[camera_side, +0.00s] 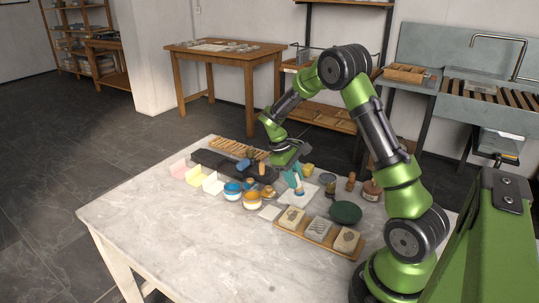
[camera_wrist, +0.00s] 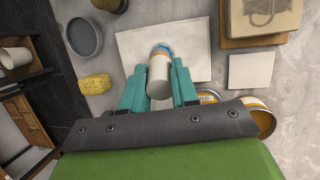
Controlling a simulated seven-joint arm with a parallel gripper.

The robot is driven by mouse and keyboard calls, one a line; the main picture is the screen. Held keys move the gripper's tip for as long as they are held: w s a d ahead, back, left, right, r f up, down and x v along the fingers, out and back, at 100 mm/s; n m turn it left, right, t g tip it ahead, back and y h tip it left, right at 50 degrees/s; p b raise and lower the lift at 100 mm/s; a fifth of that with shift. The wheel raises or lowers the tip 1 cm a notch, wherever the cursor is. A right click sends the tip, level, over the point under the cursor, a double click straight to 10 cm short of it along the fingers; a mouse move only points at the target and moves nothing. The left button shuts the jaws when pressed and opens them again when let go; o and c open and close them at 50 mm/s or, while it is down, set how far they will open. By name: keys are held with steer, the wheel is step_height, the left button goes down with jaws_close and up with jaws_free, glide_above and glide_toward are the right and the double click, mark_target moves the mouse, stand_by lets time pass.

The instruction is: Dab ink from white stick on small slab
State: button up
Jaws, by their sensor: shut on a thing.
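My gripper (camera_side: 294,178) has teal fingers, which also show in the wrist view (camera_wrist: 158,82). It is shut on the white stick (camera_wrist: 158,78), which also shows in the side view (camera_side: 299,186). The stick has a tan band and a blue end, and that end is over a pale flat slab (camera_wrist: 196,48). The slab also shows in the side view (camera_side: 313,196). I cannot tell whether the blue end touches it. A smaller pale square slab (camera_wrist: 250,72) lies apart to the right; in the side view it is nearer the front (camera_side: 269,213).
A blue bowl (camera_side: 233,191) and an orange bowl (camera_side: 252,200) stand left of the slab. A yellow sponge (camera_wrist: 94,84) and a grey round dish (camera_wrist: 84,37) lie beside it. A wooden board (camera_side: 324,247) holds drawn stones. The table's front left is clear.

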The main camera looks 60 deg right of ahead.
steer(key=shift+r, duration=3.45)
